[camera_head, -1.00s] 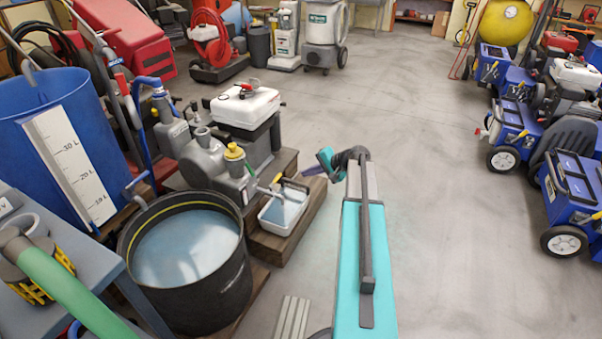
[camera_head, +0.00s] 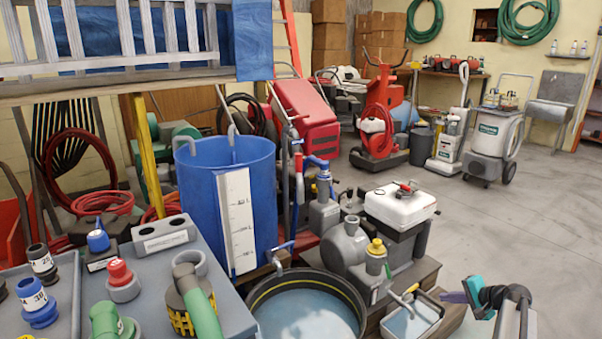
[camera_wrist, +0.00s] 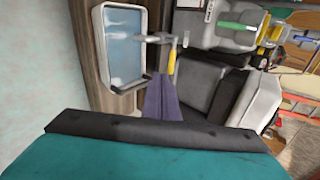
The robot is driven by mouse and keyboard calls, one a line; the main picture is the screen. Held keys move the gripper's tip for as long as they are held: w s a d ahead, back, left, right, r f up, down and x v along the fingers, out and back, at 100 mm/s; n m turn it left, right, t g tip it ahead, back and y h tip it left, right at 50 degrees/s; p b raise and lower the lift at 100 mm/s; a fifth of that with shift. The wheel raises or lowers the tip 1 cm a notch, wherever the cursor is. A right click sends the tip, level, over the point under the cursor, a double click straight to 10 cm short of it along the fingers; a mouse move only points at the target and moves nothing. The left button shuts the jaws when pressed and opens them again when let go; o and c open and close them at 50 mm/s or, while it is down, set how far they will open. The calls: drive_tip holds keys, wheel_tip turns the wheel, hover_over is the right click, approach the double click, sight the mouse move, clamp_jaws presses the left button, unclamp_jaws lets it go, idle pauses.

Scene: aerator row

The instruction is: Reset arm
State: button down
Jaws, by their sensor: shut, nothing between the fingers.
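My gripper (camera_head: 444,297) is at the lower right of the head view. Its purple fingers point left, close to the shallow white tray (camera_head: 437,304) of water. In the wrist view the purple fingers (camera_wrist: 161,78) are together and empty. They are beside the tray (camera_wrist: 98,50) there, with a yellow-handled tap (camera_wrist: 172,62) just beyond their tips. I cannot tell whether the fingers touch anything. My arm comes up from the bottom right edge of the head view.
A black tub (camera_head: 357,300) of water stands left of the tray. A grey pump (camera_head: 345,246) and a white-tanked engine (camera_head: 400,205) stand behind it. A blue barrel (camera_head: 205,200) and a grey bench (camera_head: 228,312) with fittings are at left. Open floor (camera_head: 540,220) lies at right.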

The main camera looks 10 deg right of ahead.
drive_tip(key=s+a+f+n+g+p, duration=0.25)
drive_tip(key=s+a+p, duration=0.25)
drive_tip(key=a, duration=0.5)
drive_tip(key=s+a+f+n+g+p, duration=0.2)
drive_tip(key=s+a+f+g+p, duration=0.15)
drive_tip(key=a, duration=0.65)
drive_tip(key=s+a+f+n+g+p, duration=0.2)
drive_tip(key=s+a+p, duration=0.3)
drive_tip(key=a, duration=0.6)
drive_tip(key=s+a+r+n+g+h+p, duration=0.1)
drive_tip(key=s+a+n+g+p, duration=0.1)
drive_tip(key=s, duration=0.7)
drive_tip(key=s+a+r+n+g+h+p, duration=0.1)
drive_tip(key=s+a+n+g+p, duration=0.1)
drive_tip(key=s+a+p, duration=0.3)
drive_tip(key=s+a+r+n+g+h+p, duration=0.2)
drive_tip(key=s+p, duration=0.4)
drive_tip(key=s, duration=0.7)
drive_tip(key=shift+a+n+g, duration=0.3)
drive_tip(key=shift+a+n, duration=0.15)
drive_tip(key=shift+a, duration=0.35)
drive_tip(key=shift+r, duration=0.15)
